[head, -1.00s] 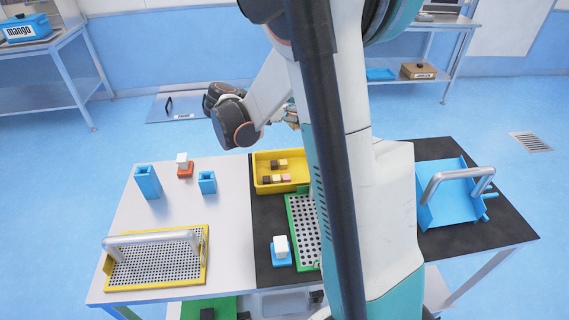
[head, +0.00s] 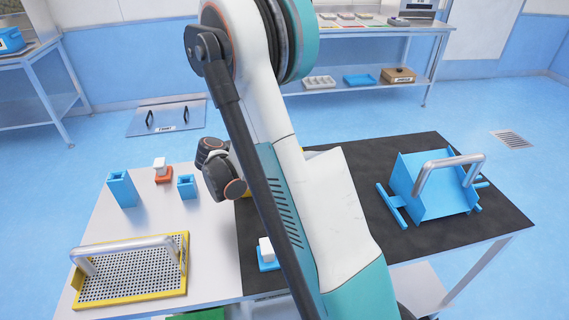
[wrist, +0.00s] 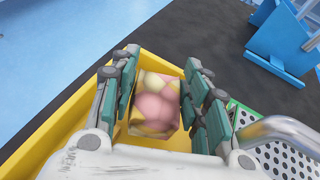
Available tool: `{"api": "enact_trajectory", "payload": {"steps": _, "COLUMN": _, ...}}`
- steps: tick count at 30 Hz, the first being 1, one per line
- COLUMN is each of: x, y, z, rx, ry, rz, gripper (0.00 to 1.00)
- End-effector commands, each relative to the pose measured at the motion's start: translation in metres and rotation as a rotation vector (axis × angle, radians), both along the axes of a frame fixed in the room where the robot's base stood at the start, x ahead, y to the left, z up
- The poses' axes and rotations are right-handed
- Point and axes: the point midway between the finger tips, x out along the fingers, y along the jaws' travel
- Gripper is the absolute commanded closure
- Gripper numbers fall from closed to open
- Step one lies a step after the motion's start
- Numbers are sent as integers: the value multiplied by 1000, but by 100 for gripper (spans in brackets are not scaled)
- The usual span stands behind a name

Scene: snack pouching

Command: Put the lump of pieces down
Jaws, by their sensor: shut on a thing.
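In the wrist view my gripper (wrist: 160,64) is shut on a lump of pieces (wrist: 155,106), pink and pale yellow, squeezed between the two finger pads. The lump is over the yellow tray (wrist: 50,134), whose walls show around the fingers. I cannot tell whether the lump touches the tray floor. In the head view my arm hides the gripper, the lump and nearly all of the yellow tray.
A green perforated tray (wrist: 284,158) with a metal handle lies beside the yellow tray. A blue handled carrier (head: 438,190) stands on the black mat at right. Blue cups (head: 122,188) and a yellow-rimmed perforated tray (head: 130,272) occupy the white left half. Black mat around the carrier is clear.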

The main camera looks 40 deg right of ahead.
Motion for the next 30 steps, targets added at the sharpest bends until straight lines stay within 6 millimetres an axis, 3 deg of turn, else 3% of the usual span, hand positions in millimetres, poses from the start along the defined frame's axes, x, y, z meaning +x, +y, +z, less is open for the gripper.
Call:
{"api": "enact_trajectory", "payload": {"steps": 3, "x": 1, "y": 0, "z": -22, "rx": 0, "ry": 0, "rz": 0, "gripper": 76}}
{"api": "enact_trajectory", "payload": {"steps": 6, "x": 1, "y": 0, "z": -32, "rx": 0, "ry": 0, "rz": 0, "gripper": 76}}
{"api": "enact_trajectory", "payload": {"steps": 16, "x": 0, "y": 0, "z": -32, "rx": 0, "ry": 0, "rz": 0, "gripper": 76}}
{"api": "enact_trajectory", "payload": {"steps": 17, "x": 0, "y": 0, "z": -33, "rx": 0, "ry": 0, "rz": 0, "gripper": 55}}
{"api": "enact_trajectory", "payload": {"steps": 19, "x": 0, "y": 0, "z": -33, "rx": 0, "ry": 0, "rz": 0, "gripper": 40}}
{"api": "enact_trajectory", "payload": {"steps": 30, "x": 0, "y": 0, "z": -32, "rx": 0, "ry": 0, "rz": 0, "gripper": 38}}
